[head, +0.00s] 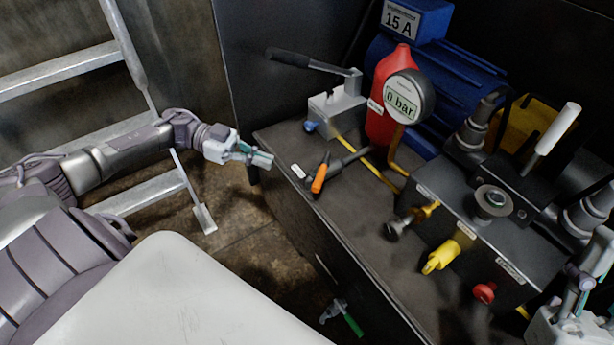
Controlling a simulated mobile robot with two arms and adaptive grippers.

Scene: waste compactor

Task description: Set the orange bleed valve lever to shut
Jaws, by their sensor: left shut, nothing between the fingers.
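The orange lever (320,178) sits on the dark bench top in the middle of the head view, close to the bench's left edge. It slants, with its orange grip end toward the near side. A dark rod lies beside it, and a small white label is just left of it. My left gripper (266,160) is shut and empty, left of the lever beyond the bench edge, with a clear gap between them. My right gripper (579,287) is partly in view at the lower right, far from the lever; its fingers are not clear.
The dark bench (365,235) carries a grey hand pump (335,103), red cylinder (388,128), gauge (402,97) reading 0 bar, yellow lever (441,256) and red knob (485,292). A green-handled valve (352,324) is low beside it. A ladder (65,70) stands left.

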